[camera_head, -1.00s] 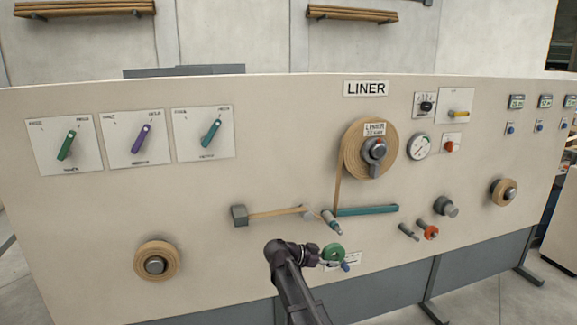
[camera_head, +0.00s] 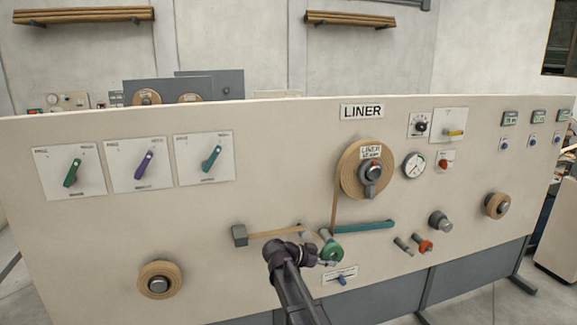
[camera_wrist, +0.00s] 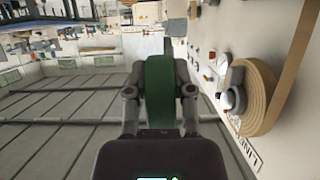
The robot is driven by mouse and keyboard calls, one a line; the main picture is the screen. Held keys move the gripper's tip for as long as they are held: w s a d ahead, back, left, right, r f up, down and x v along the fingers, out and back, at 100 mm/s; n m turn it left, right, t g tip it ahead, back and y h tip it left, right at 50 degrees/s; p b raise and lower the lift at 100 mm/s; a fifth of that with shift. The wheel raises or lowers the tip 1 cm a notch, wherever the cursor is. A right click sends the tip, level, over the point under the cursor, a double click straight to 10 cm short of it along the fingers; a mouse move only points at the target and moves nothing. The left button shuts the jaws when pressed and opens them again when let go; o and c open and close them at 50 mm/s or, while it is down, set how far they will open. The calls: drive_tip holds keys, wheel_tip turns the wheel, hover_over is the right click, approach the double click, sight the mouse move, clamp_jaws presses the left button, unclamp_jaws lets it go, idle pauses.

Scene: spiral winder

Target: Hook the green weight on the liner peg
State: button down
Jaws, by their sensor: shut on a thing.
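The green weight (camera_head: 332,251) is a thick disc, held in front of the panel below the liner roll (camera_head: 352,172). My gripper (camera_head: 316,256) is shut on it from the left. In the wrist view the green weight (camera_wrist: 159,90) stands edge-on between both fingers. A short peg (camera_head: 325,235) with a greenish end shows just above and behind the weight, below the LINER sign and beside the hanging tape. I cannot tell whether the weight touches this peg or is around it. The weight's hole is not clear.
A teal bar (camera_head: 364,226) lies just right of the weight. A slider plate (camera_head: 340,275) sits below. Farther right are a bare grey peg (camera_head: 403,245) and a peg with an orange ring (camera_head: 425,246).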

sight(329, 246)
wheel_tip(329, 246, up, 8)
drive_tip(key=p, duration=0.7)
drive_tip(key=shift+r, duration=0.25)
drive_tip(key=shift+a, duration=0.1)
idle(0.7)
